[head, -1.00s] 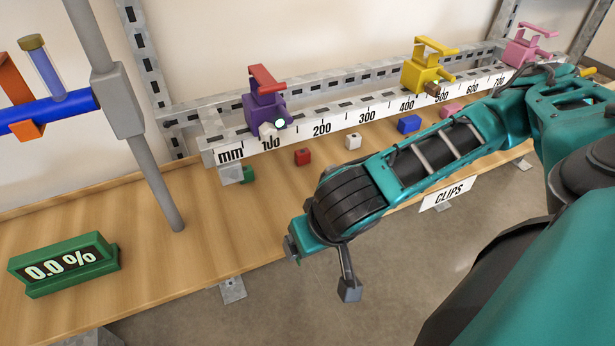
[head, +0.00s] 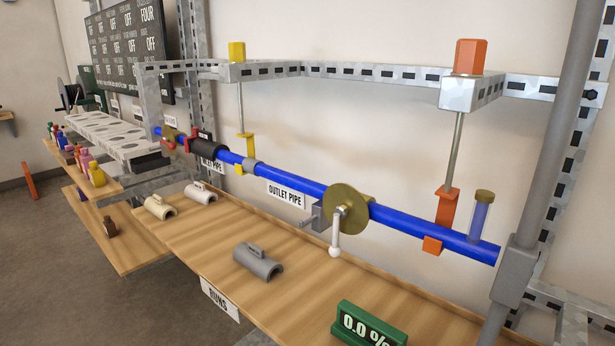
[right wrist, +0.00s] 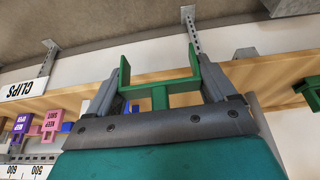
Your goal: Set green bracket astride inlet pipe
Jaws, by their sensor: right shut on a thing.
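In the right wrist view my right gripper (right wrist: 160,84) is shut on a green bracket (right wrist: 160,97). The bracket has two upright prongs with an open gap between them, and a finger lies against each outer side. In the head view a long blue pipe (head: 300,186) runs from the back left to the right. A partly hidden label ending in "LET PIPE" (head: 212,164) sits below its black sleeve (head: 208,145). The label "OUTLET PIPE" (head: 286,194) is nearer. A yellow bracket (head: 246,150) and an orange bracket (head: 441,222) straddle the pipe on hanging rods. My left gripper is not in view.
A brass disc with a white-handled valve (head: 346,209) and a clear tube (head: 481,216) sit on the pipe. Grey and cream saddles (head: 257,262) lie on the wooden shelf (head: 310,300) below. A grey post (head: 560,150) stands at right. The right wrist view shows the clips shelf (right wrist: 262,75).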

